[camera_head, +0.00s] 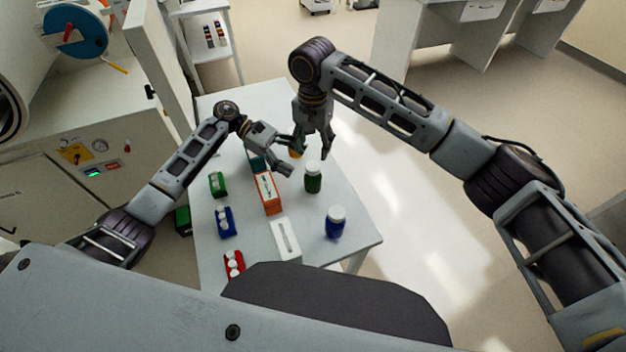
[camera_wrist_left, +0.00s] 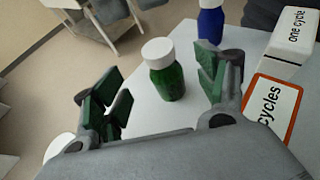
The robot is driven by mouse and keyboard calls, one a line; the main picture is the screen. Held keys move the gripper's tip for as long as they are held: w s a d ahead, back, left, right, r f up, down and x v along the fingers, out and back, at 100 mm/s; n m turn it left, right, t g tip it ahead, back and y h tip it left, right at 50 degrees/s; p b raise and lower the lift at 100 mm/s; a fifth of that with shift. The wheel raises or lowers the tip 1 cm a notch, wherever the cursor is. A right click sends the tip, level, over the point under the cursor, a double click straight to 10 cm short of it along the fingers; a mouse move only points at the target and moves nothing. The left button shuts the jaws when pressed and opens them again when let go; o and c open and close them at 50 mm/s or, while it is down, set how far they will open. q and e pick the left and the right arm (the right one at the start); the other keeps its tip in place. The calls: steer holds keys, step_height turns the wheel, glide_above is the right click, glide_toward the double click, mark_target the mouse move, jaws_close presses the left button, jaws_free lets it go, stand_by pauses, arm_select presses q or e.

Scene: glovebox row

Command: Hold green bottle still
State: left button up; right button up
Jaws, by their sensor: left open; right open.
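The green bottle (camera_head: 313,182) with a white cap stands upright on the white table, right of the middle. In the left wrist view the green bottle (camera_wrist_left: 170,82) stands ahead of my left gripper (camera_wrist_left: 158,85), in line with the gap between its spread fingers. My left gripper (camera_head: 293,157) is open, behind and left of the bottle, with a gap between them. My right gripper (camera_head: 313,152) is open and points down just behind the bottle, close to the left gripper. Neither gripper holds the bottle.
A blue bottle (camera_head: 335,224) stands nearer. An orange box (camera_head: 268,195) and a white box (camera_head: 285,240) stand left of the bottles. Green (camera_head: 217,185), blue (camera_head: 225,222) and red (camera_head: 233,264) holders line the table's left. An orange item (camera_head: 295,154) is partly hidden by the grippers.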

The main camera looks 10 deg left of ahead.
mark_target(312, 170)
arm_select(q)
steer(key=shift+x, duration=3.5)
steer(key=shift+s, duration=0.1)
steer(key=c, duration=1.4)
steer(key=o, duration=1.4)
steer(key=shift+a, duration=0.1)
steer(key=shift+v, duration=5.95)
